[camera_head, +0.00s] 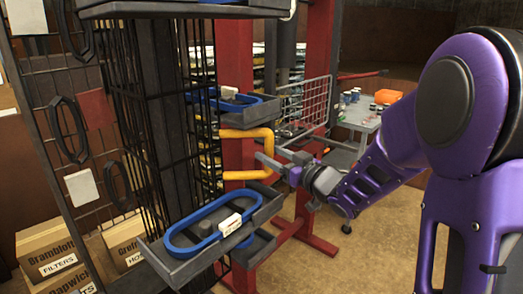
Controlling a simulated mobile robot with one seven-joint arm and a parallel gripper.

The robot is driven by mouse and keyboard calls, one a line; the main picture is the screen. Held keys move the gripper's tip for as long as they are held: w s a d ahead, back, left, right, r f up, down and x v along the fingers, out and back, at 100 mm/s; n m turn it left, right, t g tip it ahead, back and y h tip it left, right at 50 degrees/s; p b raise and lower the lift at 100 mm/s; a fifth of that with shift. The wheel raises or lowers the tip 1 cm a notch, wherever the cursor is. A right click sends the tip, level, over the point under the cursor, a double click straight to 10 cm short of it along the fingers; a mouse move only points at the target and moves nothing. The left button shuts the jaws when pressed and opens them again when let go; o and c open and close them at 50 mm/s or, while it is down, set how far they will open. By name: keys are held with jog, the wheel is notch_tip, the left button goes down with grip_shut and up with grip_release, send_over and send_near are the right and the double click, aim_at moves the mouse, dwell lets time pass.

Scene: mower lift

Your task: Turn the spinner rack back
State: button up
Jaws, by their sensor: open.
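The spinner rack (157,110) stands at left centre, a dark post inside black wire mesh with grey trays at several heights. A yellow U-shaped handle (268,140) sticks out from its right side. A lower tray (183,269) holds a blue oval loop (187,247) with a white tag. A middle tray (262,112) holds another blue loop. My gripper (267,159) is open at the handle, at the end of my purple arm coming from the right. One finger overlaps the handle's outer part in the picture; I cannot tell whether it touches.
A red lift frame (318,60) stands behind the rack, its red foot on the floor. A grey cart (358,116) with small items and an orange bin (388,96) is behind my arm. Cardboard boxes (50,247) sit at lower left. Floor is open at lower centre.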

jog(key=x, duration=0.4)
jog(key=shift+w+a, duration=0.25)
jog(key=shift+w, duration=0.05)
grip_shut()
dwell(1.2)
